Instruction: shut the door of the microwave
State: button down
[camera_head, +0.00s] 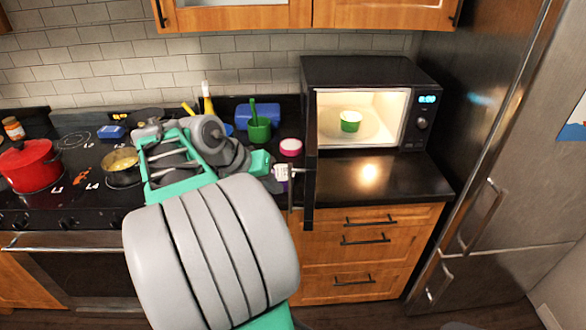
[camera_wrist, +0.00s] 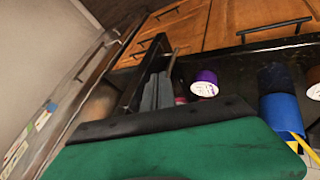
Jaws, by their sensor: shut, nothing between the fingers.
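The black microwave (camera_head: 425,85) stands on the counter at the right, its inside lit. Its door (camera_head: 309,190) is swung wide open and shows nearly edge-on, pointing toward me, with a pale bar handle (camera_head: 291,195) on its left side. A green bowl with pale contents (camera_head: 350,122) sits inside. My gripper (camera_head: 284,170) is shut and empty, left of the door, close to the handle. In the wrist view the grey fingers (camera_wrist: 158,92) are together beside a dark panel, which looks like the door (camera_wrist: 135,92). I cannot tell whether they touch it.
A purple container (camera_wrist: 205,82) and a pink-lidded jar (camera_head: 290,146) stand near the gripper. A green pot (camera_head: 259,132) is behind my arm. A red pot (camera_head: 30,166) sits on the stove. The fridge (camera_head: 495,150) bounds the right. Counter below the microwave is clear.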

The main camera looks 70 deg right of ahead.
jog(key=x, duration=1)
jog(key=shift+s, duration=0.1)
